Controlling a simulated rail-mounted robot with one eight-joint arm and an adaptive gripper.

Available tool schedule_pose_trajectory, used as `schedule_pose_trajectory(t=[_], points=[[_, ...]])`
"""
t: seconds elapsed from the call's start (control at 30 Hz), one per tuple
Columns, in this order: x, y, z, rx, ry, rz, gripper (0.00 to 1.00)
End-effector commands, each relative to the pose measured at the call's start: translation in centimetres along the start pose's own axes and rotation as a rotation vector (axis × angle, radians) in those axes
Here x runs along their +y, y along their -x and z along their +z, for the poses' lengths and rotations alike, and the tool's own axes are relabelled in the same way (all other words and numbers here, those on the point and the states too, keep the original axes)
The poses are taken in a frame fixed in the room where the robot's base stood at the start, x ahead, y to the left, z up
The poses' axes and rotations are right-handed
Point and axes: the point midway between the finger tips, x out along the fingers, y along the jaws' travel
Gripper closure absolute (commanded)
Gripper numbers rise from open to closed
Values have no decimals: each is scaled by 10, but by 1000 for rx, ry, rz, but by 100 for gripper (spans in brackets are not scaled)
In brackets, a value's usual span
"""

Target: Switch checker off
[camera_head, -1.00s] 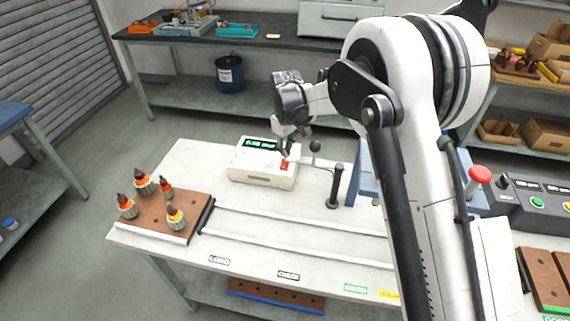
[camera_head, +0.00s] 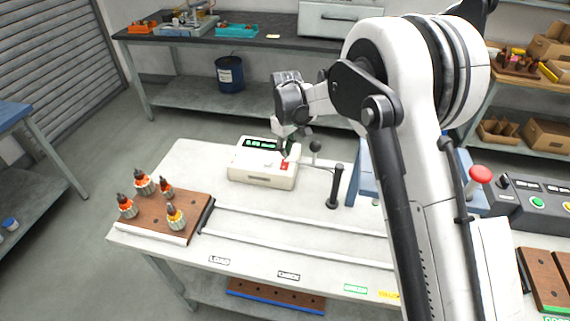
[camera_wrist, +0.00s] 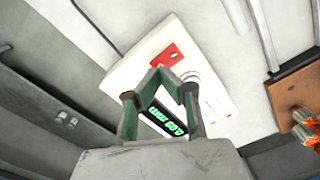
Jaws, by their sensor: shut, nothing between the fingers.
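The checker (camera_head: 259,174) is a white box on the bench, with a lit green display (camera_head: 261,143) and a red switch (camera_head: 285,165) on its top. In the wrist view the checker (camera_wrist: 137,71) lies below my gripper, its display (camera_wrist: 166,118) lit between the fingers. My gripper (camera_head: 284,153) is shut and empty, pointing down over the right part of the checker. In the wrist view the joined fingertips (camera_wrist: 161,74) appear just at the edge of the red switch plate (camera_wrist: 169,55). I cannot tell whether they touch it.
A wooden board (camera_head: 158,214) with several orange-topped armatures stands at the left of the bench. A black post (camera_head: 335,187) and a grey ball-topped lever (camera_head: 315,148) stand right of the checker. Two pale rails (camera_head: 300,221) run along the bench, with free room between them.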

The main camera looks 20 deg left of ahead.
Motion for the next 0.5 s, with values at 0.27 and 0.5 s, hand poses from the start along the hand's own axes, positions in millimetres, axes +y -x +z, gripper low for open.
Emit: schedule_pose_trajectory(t=[0.27, 0.5], points=[[0, -4, 0, 0, 0, 0, 100], [0, -7, 0, 0, 0, 0, 100]])
